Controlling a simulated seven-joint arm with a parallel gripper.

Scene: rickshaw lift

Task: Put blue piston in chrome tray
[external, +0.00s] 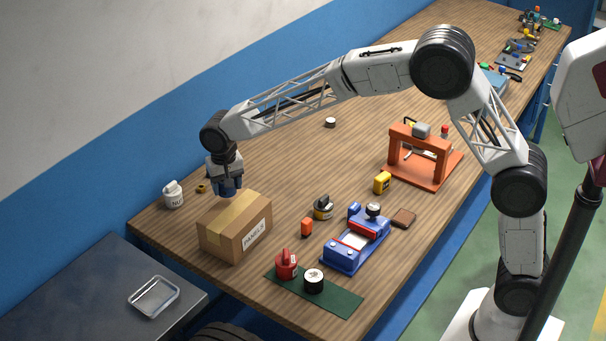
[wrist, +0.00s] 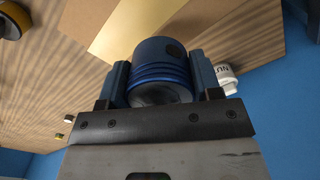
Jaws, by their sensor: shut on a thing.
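The blue piston (wrist: 160,75) is a ribbed blue cylinder held between the two fingers of my gripper (wrist: 160,85) in the wrist view. In the external view my gripper (external: 229,190) is above the table, at the back edge of the cardboard box; the piston there is mostly merged with the dark blue fingers. The chrome tray (external: 153,296) is a small shiny rectangular tray, empty, on the grey metal bench at the lower left. My gripper is up and to the right of it in the picture, apart from it.
The cardboard box (external: 228,240) marked PANELS stands close below my gripper, on the tray's side. A white bottle (external: 173,194) stands left of my gripper. The grey bench (external: 85,290) is otherwise clear. A blue vise-like fixture (external: 350,247) and a green mat (external: 340,299) lie to the right.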

